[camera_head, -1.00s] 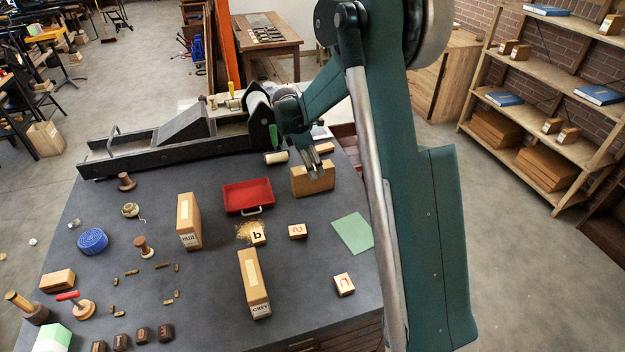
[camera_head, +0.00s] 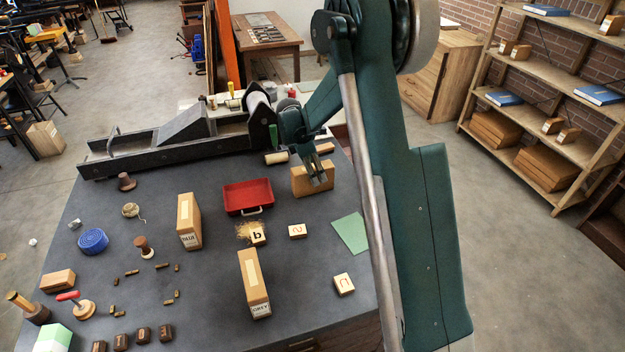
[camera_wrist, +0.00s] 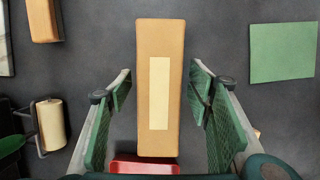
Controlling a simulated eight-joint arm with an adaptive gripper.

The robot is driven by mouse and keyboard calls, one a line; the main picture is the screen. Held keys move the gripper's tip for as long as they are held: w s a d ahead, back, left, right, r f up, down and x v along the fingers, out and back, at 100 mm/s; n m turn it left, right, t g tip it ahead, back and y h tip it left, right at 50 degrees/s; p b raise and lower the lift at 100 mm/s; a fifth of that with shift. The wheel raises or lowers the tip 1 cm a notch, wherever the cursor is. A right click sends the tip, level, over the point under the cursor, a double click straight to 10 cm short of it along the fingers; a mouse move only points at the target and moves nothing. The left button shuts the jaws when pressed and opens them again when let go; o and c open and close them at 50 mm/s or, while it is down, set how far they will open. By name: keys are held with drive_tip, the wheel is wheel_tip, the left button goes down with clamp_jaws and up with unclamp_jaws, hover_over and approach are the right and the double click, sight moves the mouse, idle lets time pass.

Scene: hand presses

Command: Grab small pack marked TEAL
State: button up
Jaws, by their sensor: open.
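A tan upright pack (camera_head: 301,183) with a cream strip stands near the back right of the bench, under my gripper (camera_head: 318,178). No marking can be read on it. In the wrist view the pack (camera_wrist: 146,38) lies between the two green fingers of my open gripper (camera_wrist: 160,90), with a gap on each side. A third pack (camera_head: 250,275), with a word like GREY, stands nearer the front.
A red tray (camera_head: 235,197) sits left of the gripper, with lettered blocks (camera_head: 297,231) and a green sheet (camera_head: 351,233) in front. A black press (camera_head: 170,140) and a cream roller (camera_head: 276,157) stand behind.

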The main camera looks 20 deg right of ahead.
drive_tip(key=shift+x, duration=1.95)
drive_tip(key=c, duration=1.5)
